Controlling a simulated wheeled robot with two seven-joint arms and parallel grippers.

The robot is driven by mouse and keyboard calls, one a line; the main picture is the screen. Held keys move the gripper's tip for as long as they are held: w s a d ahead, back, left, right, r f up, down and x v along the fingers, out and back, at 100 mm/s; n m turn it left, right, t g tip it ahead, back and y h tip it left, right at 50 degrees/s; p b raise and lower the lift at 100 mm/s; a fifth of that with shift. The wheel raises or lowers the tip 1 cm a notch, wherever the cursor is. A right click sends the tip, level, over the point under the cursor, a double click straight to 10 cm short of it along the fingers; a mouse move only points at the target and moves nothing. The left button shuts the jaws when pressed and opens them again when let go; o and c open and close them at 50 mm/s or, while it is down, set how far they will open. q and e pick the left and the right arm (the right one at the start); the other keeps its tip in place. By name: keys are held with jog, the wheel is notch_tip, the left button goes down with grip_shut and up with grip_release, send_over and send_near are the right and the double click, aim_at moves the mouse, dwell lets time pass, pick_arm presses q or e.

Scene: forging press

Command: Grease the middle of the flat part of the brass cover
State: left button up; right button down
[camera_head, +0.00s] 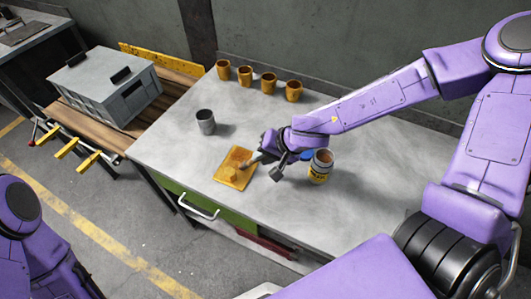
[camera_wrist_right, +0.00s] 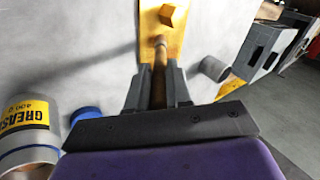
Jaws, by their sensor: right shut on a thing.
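The brass cover (camera_head: 237,154) is a flat golden plate lying on the grey table, with a small raised block on it. It also shows at the top of the right wrist view (camera_wrist_right: 176,47). My right gripper (camera_head: 270,152) is shut on a brush (camera_wrist_right: 159,60) with a brownish handle and a pale tip. The tip is over the cover's near part in the wrist view, close to the raised block. I cannot tell whether it touches the plate. An open grease can (camera_head: 320,168) stands right of the gripper. My left gripper is out of view.
A blue lid (camera_head: 307,155) lies beside the can. A grey cup (camera_head: 205,122) stands behind the cover. Several brass cups (camera_head: 245,75) line the table's back edge. A grey crate (camera_head: 105,90) sits on a wooden-topped bench at left. The table's right front is clear.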

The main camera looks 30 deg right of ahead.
jog(key=shift+s, duration=0.1)
jog(key=shift+w+d+r+p, duration=0.15)
jog(key=shift+w+d+p, duration=0.15)
jog(key=shift+p, duration=0.4)
jog(key=shift+a+f, duration=0.1)
jog(key=shift+f, duration=0.15)
jog(key=shift+s+a, duration=0.3)
jog(key=shift+w+d+r+p, duration=0.2)
jog(key=shift+d+r+p, duration=0.05)
jog(key=shift+p, duration=0.15)
jog(key=shift+w+d+f, duration=0.1)
jog(key=shift+f, duration=0.05)
